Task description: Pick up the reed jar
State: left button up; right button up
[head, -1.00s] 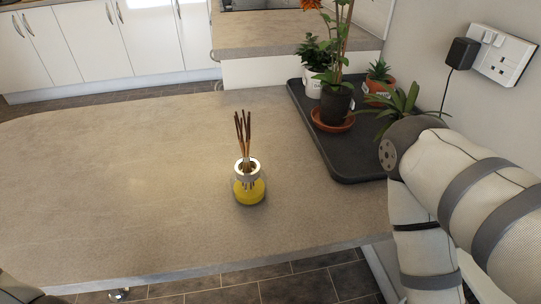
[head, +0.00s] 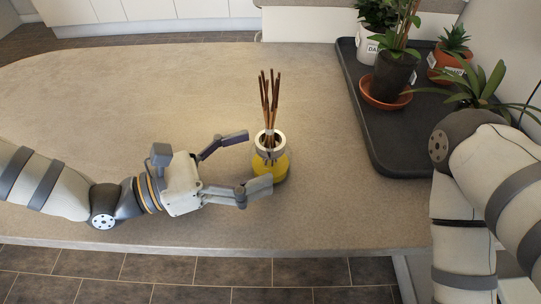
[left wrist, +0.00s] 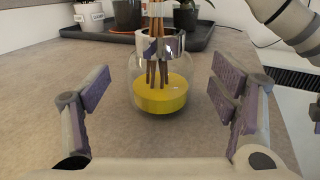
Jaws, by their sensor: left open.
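The reed jar (head: 270,158) is a round glass jar with yellow liquid, a silver collar and several brown reeds. It stands upright on the grey counter (head: 200,90). My left gripper (head: 247,163) is open and low over the counter, just left of the jar in the head view. One finger is at the jar's far left side and the other at its near side, overlapping its lower edge in the picture. In the left wrist view the jar (left wrist: 160,95) stands ahead, centred between the spread fingers (left wrist: 160,97), with gaps on both sides.
A dark tray (head: 385,150) with several potted plants lies to the right of the jar. The counter left of the jar is clear. Its front edge (head: 330,250) drops to a tiled floor.

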aim_at(270, 153)
pick_arm(q)
jog(key=x, duration=0.4)
jog(key=c, duration=1.5)
